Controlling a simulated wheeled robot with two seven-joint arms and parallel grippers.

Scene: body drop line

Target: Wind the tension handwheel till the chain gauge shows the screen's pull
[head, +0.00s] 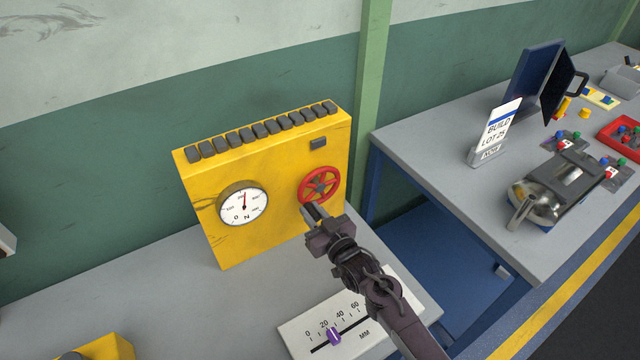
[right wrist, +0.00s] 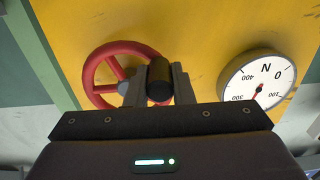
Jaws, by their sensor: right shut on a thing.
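The red handwheel (head: 319,184) is mounted on the right of the front of a yellow machine box (head: 275,215). In the right wrist view the red rim (right wrist: 93,72) has a black knob (right wrist: 160,80) in front of it. My right gripper (head: 312,212) is at the wheel's lower edge, with its fingers shut around that knob. The round white gauge (head: 243,205), marked in N, is left of the wheel. Its red needle points nearly straight up, around the middle of the scale, near 200. My left gripper is out of view. No readable screen showing a pull is in view.
A white MM scale (head: 290,335) with a purple pointer (head: 333,336) lies in front of the box. A yellow object (head: 105,348) is at bottom left. The right bench holds a build-lot card (head: 499,125), a dark monitor-like panel (head: 535,75) and a metal fixture (head: 560,180).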

